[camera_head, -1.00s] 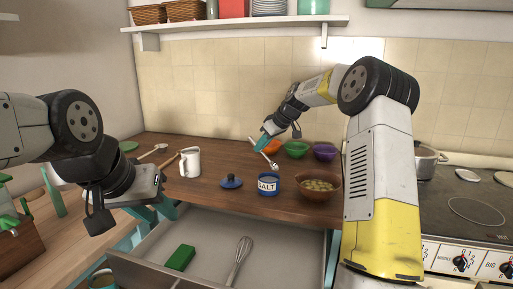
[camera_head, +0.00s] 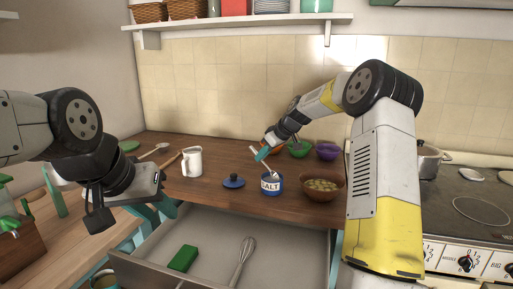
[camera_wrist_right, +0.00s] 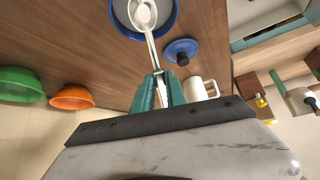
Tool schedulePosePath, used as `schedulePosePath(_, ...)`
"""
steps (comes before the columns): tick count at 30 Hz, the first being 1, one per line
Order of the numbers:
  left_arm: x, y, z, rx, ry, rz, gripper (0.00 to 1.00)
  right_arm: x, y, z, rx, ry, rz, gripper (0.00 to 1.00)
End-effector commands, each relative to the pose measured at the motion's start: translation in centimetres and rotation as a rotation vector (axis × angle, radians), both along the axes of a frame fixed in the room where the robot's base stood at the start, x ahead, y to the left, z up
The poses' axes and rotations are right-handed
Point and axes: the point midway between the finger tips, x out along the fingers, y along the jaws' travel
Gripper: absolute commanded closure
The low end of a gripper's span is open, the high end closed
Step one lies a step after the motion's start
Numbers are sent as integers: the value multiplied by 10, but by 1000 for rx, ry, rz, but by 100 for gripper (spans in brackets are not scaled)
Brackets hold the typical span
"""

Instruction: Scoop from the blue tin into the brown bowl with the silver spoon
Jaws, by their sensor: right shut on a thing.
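The blue tin (camera_head: 271,188), labelled SALT, stands on the wooden counter; its rim (camera_wrist_right: 173,24) shows at the top of the right wrist view. My right gripper (camera_head: 262,155) is shut on the silver spoon (camera_wrist_right: 150,45). The spoon's bowl end is over the tin's mouth; I cannot tell how deep it reaches. The brown bowl (camera_head: 322,190) stands right of the tin and holds greenish-yellow pieces. My left gripper (camera_head: 156,206) hangs at the counter's left front, empty, its teal fingers seeming apart.
A blue lid (camera_head: 233,181) lies left of the tin, with a white mug (camera_head: 192,161) further left. Green (camera_head: 299,150) and purple (camera_head: 327,152) bowls stand behind; an orange bowl (camera_wrist_right: 72,97) is partly hidden. An open drawer (camera_head: 212,255) with a whisk juts out below.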

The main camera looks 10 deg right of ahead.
Motion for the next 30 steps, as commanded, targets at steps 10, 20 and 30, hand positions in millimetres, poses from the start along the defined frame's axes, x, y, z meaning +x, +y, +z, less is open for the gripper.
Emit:
schedulePosePath(10,0,0,0,0,0,0,65,-2,-3,-18,-1,-6,0,100)
schedulePosePath(20,0,0,0,0,0,0,65,-1,-1,28,-1,-3,0,100)
schedulePosePath(30,0,0,0,0,0,0,65,16,17,22,-207,195,4,100)
